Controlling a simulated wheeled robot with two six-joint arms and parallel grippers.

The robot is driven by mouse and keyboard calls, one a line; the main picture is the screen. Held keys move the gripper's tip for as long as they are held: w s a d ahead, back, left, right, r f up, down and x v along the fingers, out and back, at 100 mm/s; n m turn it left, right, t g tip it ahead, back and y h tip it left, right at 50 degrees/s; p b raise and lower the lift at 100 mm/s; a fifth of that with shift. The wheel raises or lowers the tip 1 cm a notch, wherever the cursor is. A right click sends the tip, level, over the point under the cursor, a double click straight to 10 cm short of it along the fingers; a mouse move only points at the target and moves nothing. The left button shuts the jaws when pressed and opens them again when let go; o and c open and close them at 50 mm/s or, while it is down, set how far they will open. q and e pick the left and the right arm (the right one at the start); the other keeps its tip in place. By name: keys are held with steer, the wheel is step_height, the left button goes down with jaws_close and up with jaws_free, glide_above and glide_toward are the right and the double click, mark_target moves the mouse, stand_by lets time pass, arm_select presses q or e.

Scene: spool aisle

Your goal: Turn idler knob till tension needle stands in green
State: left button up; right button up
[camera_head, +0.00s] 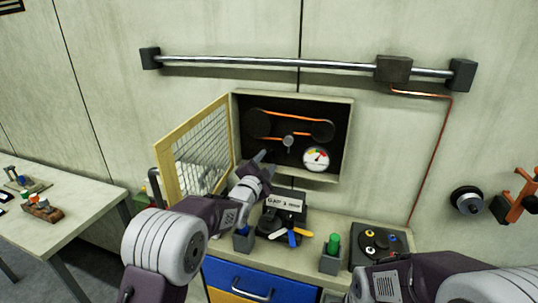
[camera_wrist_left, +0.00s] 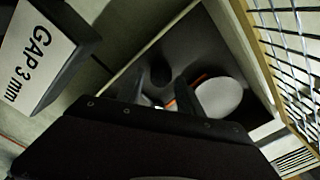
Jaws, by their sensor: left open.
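The idler knob (camera_head: 288,141) is a small grey knob under the orange belt (camera_head: 290,114) in an open dark wall box. The needle is too small to read against the zones. My left gripper (camera_head: 264,155) is open and empty at the box's lower left, short of the knob and apart from it.
The yellow mesh door (camera_head: 167,179) stands open left of the box, close to my left arm. A "GAP 3 mm" block (camera_head: 285,201), coloured tools (camera_head: 292,237), a green-topped holder (camera_head: 331,262) and a dark control plate (camera_head: 379,243) occupy the bench below. A metal rail (camera_head: 270,64) runs above.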

mark_target(268, 159)
arm_select(q)
steer(key=shift+x, duration=1.15)
steer(key=shift+w+d, duration=0.1)
steer(key=shift+w, duration=0.2)
steer(key=shift+d+r+p, duration=0.1)
steer(key=shift+r+p, duration=0.05)
steer(key=shift+p, duration=0.2)
steer(key=shift+w, duration=0.25)
steer(key=shift+c, duration=1.2)
steer(key=shift+f, duration=0.2)
jaws_close()
